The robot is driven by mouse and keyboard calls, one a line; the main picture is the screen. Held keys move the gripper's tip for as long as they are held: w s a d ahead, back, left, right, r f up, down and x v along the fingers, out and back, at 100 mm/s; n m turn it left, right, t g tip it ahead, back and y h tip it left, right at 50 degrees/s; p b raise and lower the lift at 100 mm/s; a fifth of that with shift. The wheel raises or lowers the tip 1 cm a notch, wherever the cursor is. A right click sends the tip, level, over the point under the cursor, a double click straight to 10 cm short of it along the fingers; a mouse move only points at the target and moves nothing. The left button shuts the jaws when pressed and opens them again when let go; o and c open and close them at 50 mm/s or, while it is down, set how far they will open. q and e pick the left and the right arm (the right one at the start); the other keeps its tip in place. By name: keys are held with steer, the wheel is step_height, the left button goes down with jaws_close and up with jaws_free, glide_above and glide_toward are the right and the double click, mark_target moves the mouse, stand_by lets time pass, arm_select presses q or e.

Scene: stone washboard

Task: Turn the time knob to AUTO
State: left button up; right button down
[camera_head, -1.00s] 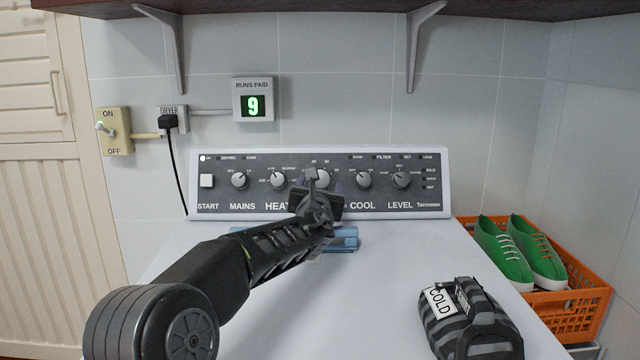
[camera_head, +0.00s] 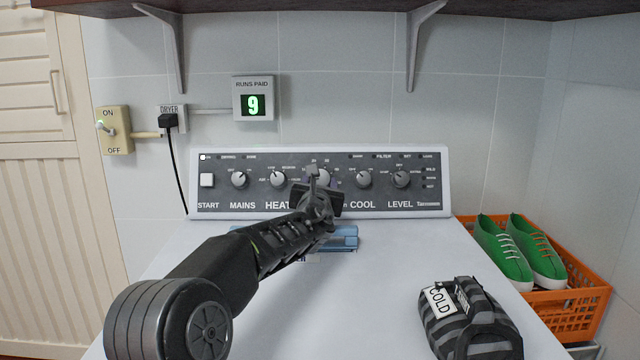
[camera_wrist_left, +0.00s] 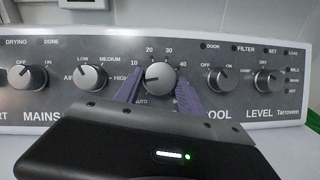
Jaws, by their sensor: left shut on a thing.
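The time knob (camera_wrist_left: 160,78) is the middle grey dial on the dryer's control panel, with 10, 20, 30 and 40 around its top. AUTO is printed at its lower left, partly hidden by my gripper. Its pointer line appears to face left, a little below level. My left gripper (camera_wrist_left: 160,92) has its purple fingers on either side of the knob, shut on it. In the head view the left gripper (camera_head: 316,182) covers much of the time knob (camera_head: 323,176). My right gripper is not in view.
The mains (camera_head: 240,180), heat (camera_head: 278,179), cool (camera_head: 363,179) and level (camera_head: 401,180) knobs flank it. A blue object (camera_head: 343,240) lies under my arm. A striped bag (camera_head: 470,322) stands at front right, beside an orange crate (camera_head: 570,312) with green shoes (camera_head: 508,250).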

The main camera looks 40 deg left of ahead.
arm_select(q)
steer(key=c, duration=0.4)
steer(key=shift+o, duration=0.2)
steer(key=shift+n, duration=0.6)
steer(key=shift+w+d+f+n+g+y+b, duration=0.15)
steer(key=shift+n+g+y+b, duration=0.35)
steer(key=shift+n, duration=0.3)
steer(key=n+y, duration=0.1)
steer(key=n, duration=0.1)
steer(key=shift+n+g, duration=0.4)
steer(key=shift+w+d+n+g+y, duration=0.1)
steer(key=shift+n+g+y, duration=0.35)
steer(key=shift+n, duration=0.75)
steer(key=shift+d+n+g+y, duration=0.1)
steer(key=shift+n+g+y, duration=0.15)
steer(key=shift+n+g, duration=0.7)
steer(key=shift+n+t, duration=0.3)
steer(key=shift+n, duration=0.05)
steer(key=o, duration=1.4)
steer(key=shift+a+r, duration=0.1)
steer(key=shift+r, duration=0.1)
steer(key=shift+c, duration=0.2)
